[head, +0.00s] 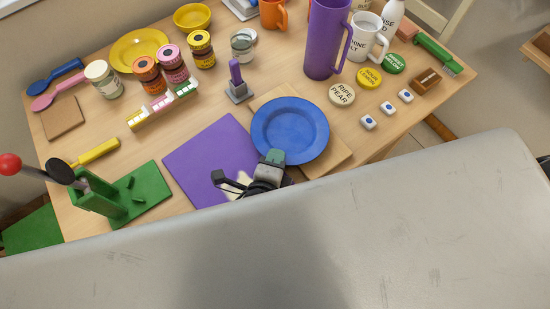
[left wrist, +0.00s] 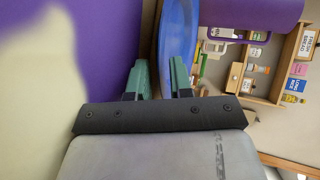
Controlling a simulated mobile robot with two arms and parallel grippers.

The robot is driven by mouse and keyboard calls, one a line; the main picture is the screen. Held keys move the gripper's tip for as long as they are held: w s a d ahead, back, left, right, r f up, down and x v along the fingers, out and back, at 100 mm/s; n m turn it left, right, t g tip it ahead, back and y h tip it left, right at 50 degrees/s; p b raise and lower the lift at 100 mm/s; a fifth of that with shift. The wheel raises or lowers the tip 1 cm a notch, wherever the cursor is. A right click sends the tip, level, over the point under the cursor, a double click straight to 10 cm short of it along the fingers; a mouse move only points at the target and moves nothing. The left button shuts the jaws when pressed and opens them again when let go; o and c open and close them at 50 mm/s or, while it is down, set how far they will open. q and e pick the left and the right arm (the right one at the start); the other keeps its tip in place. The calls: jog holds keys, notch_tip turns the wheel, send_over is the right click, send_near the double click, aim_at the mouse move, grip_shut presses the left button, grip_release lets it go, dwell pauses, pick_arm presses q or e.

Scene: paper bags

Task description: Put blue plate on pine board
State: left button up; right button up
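The blue plate (head: 290,130) lies over the light pine board (head: 327,160) in the head view, and board corners show around it. The plate's rim also shows edge-on in the left wrist view (left wrist: 178,35). My left gripper (head: 274,158) is at the plate's near edge. In the left wrist view its green fingers (left wrist: 160,72) stand apart, with the rim between them and a gap beside it. Whether the plate rests flat on the board is hard to tell. My right gripper is not in view.
A purple mat (head: 205,155) lies left of the board. A grey stand with a purple handle (head: 237,85) and a tall purple pitcher (head: 325,40) stand behind. Labelled discs (head: 342,93) and white cubes (head: 368,122) lie to the right. A green stand (head: 130,195) is at the left.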

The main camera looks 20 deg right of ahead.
pick_arm(q)
jog(key=shift+r, duration=0.15)
jog(key=v, duration=1.2)
dwell(0.3)
